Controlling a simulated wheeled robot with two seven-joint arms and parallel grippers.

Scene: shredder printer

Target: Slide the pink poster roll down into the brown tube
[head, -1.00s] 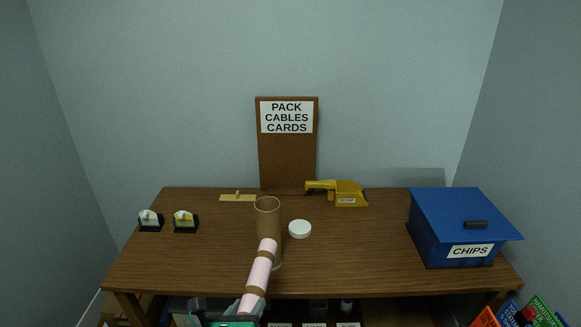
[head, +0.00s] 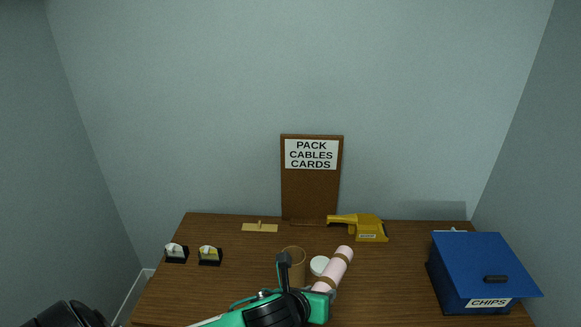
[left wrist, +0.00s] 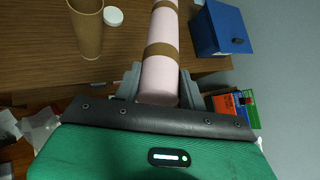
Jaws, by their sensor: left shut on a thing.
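The pink poster roll (head: 340,259) has brown bands and is tilted in the head view, its upper end to the right. My left gripper (head: 328,291) is shut on its lower part. In the left wrist view the roll (left wrist: 159,75) sits between the fingers of the gripper (left wrist: 159,88). The brown tube (head: 293,252) stands upright on the desk, left of the roll and apart from it. My arm hides its lower part in the head view. The tube's open top also shows in the left wrist view (left wrist: 87,30). My right gripper is not in view.
A white cap (head: 319,265) lies on the desk between tube and roll. A yellow tool (head: 365,228) is behind. A blue CHIPS box (head: 480,270) stands at the right. Two small black holders (head: 210,257) are at the left.

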